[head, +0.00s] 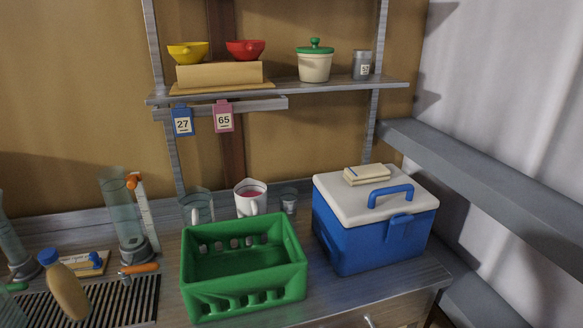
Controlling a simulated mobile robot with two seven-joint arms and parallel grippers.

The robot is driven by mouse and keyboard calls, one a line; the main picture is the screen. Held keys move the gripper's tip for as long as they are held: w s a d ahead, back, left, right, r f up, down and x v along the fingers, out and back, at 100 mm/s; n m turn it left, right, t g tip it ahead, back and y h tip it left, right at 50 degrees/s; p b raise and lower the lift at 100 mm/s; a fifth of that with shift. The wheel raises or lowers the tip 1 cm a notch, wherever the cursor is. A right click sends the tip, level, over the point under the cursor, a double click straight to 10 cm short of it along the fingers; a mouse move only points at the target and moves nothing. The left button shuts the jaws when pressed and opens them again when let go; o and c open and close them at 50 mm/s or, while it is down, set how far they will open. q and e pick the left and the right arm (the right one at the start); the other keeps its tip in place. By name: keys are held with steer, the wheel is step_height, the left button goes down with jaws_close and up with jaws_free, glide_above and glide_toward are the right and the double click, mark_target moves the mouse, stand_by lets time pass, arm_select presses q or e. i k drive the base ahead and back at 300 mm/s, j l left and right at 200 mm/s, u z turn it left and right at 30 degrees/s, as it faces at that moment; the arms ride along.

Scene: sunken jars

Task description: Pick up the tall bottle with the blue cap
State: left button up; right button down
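The tall bottle with the blue cap (68,289) is at the lower left of the head view. Its body is tan and its blue cap points up and to the left in the picture. It is at a dark slatted grate (142,298) on the counter; I cannot tell whether it stands on the grate or in front of it. Neither of my grippers shows in the head view.
A clear cylinder (122,215) stands behind the bottle, near an orange-handled tool (138,269) and a small board (84,263). A green crate (245,295) and a blue cooler (372,237) stand to the right. A shelf (330,84) hangs above.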

mark_target(61, 279)
steer(key=u, duration=1.5)
